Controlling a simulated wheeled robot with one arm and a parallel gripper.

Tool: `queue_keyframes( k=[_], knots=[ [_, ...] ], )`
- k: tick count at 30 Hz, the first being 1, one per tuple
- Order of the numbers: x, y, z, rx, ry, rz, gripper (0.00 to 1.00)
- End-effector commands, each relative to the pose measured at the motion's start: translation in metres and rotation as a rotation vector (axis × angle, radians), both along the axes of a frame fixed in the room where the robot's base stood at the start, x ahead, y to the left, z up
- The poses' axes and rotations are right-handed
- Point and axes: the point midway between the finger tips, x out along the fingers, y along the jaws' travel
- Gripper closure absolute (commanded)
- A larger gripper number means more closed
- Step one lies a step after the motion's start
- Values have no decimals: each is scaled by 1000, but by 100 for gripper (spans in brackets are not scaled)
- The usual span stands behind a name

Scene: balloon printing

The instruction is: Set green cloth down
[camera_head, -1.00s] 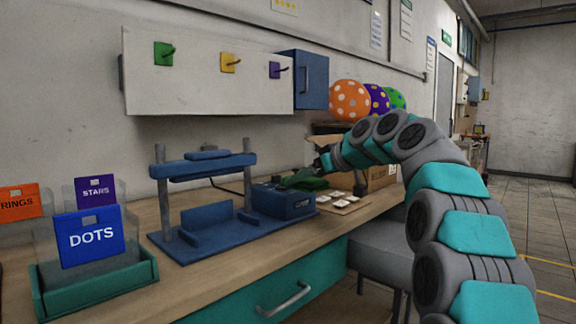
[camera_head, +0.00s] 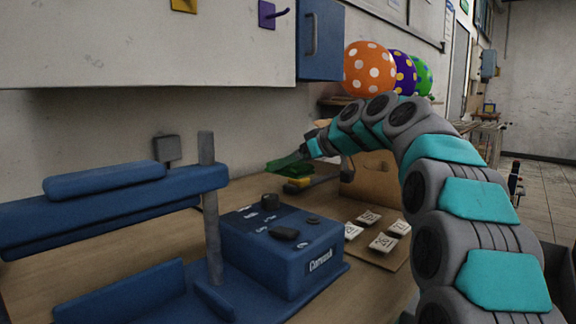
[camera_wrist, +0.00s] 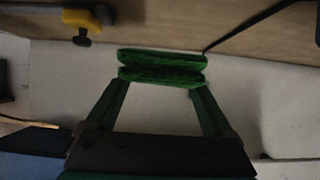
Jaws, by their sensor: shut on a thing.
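The green cloth (camera_head: 286,166) is a flat, folded pad at the tip of my gripper (camera_head: 304,153), in the head view beyond the blue machine. In the wrist view the cloth (camera_wrist: 162,67) lies across the ends of both fingers of my gripper (camera_wrist: 160,88), which is shut on it. It appears held up near the wall side of the bench. Whether its underside touches anything cannot be told.
The blue machine (camera_head: 290,258) with its post and arm fills the near bench. A board with several white tiles (camera_head: 384,243) lies right of it. A yellow and dark tool (camera_wrist: 82,17) is near the cloth. A cardboard box (camera_head: 372,180) stands behind the tiles.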

Motion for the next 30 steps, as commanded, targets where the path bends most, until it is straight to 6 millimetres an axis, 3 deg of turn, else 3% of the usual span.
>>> queue_keyframes(
  k=[14,30],
  knots=[
    [-1,0,-30,0,-2,0,76],
    [-2,0,-81,0,0,0,76]
  ],
)
